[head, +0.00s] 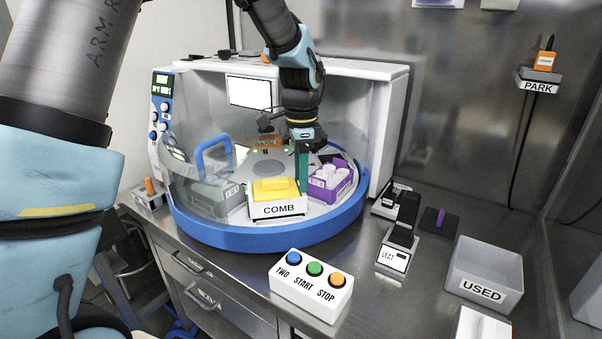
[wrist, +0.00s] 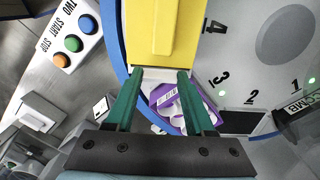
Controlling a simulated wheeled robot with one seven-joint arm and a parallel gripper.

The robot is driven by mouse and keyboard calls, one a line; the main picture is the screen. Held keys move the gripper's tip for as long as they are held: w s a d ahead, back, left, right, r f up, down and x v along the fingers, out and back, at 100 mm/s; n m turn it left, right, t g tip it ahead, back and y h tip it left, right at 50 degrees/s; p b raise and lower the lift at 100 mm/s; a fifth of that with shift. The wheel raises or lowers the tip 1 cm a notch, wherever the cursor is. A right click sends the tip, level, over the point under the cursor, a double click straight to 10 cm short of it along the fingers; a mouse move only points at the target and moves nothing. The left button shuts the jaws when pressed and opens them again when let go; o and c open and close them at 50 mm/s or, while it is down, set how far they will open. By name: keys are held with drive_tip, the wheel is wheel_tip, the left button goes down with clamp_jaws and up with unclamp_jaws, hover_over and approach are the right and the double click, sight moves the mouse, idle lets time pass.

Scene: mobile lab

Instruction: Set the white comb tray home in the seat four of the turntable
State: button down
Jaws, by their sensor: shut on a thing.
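The white comb tray (head: 278,209), labelled COMB and topped with a yellow block, is at the front of the turntable (head: 262,241), inside its blue rim. My gripper (head: 302,188) points down at the tray's right end, its green fingers shut on it. In the wrist view the tray's yellow top (wrist: 165,35) fills the upper middle, and my gripper (wrist: 157,74) has its fingertips at the tray's white end. The printed 4 (wrist: 214,27) on the turntable disc lies beside the tray. The seat under the tray is hidden; I cannot tell whether the tray touches its floor.
A purple rack (head: 330,180) with white contents sits just right of the tray; a grey box (head: 217,197) sits to its left. The machine's clear housing rises around the turntable. A button box (head: 311,287) stands in front. A USED bin (head: 484,274) is at right.

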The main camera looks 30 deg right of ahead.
drive_tip(key=shift+f, duration=0.55)
drive_tip(key=shift+c, duration=0.9)
unclamp_jaws()
wheel_tip(320, 180, up, 11)
drive_tip(key=b, duration=0.2)
drive_tip(key=shift+s+f, duration=0.1)
